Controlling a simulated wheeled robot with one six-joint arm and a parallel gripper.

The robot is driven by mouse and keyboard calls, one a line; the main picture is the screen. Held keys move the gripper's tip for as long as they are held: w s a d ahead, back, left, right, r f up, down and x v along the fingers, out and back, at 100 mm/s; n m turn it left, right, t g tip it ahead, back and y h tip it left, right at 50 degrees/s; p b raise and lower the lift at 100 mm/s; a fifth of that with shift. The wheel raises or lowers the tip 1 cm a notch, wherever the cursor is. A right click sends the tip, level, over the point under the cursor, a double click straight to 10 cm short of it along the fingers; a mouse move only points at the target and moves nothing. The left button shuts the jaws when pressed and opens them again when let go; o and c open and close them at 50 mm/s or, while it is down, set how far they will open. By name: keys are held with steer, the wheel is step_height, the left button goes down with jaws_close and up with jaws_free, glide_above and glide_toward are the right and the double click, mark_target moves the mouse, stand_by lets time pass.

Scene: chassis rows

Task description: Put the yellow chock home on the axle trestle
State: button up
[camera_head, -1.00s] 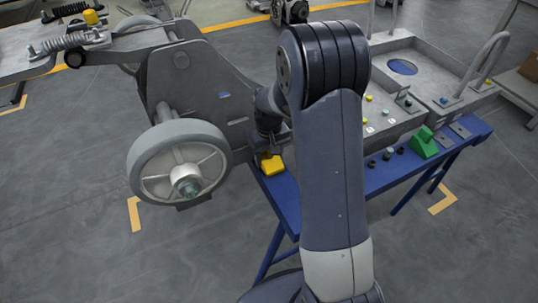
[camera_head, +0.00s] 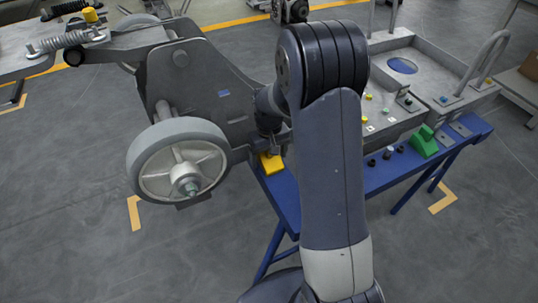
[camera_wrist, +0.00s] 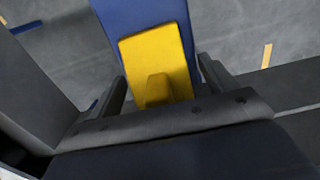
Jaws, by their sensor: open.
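The yellow chock (camera_head: 270,164) lies on the left end of the blue trestle (camera_head: 283,203), just right of the large grey wheel. In the wrist view the chock (camera_wrist: 157,55) is a flat yellow plate with a raised block on it, lying on the blue top. My gripper (camera_wrist: 162,80) is open, with one dark finger on each side of the chock's near part. Contact between fingers and chock cannot be told. In the head view my gripper (camera_head: 270,148) is over the chock and partly hidden by my arm.
A grey wheel (camera_head: 178,172) and its plate assembly (camera_head: 185,75) stand close left of my gripper. A green wedge (camera_head: 424,142), several dark knobs and a grey chassis tray (camera_head: 430,75) are at the right. The floor in front is clear.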

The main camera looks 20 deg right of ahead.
step_height(320, 180, up, 11)
steer(key=shift+f+p, duration=0.1)
steer(key=shift+p, duration=1)
steer(key=shift+f, duration=0.1)
step_height(320, 180, down, 11)
steer(key=shift+r+b, duration=0.2)
steer(key=shift+b, duration=0.95)
steer(key=shift+r, duration=0.25)
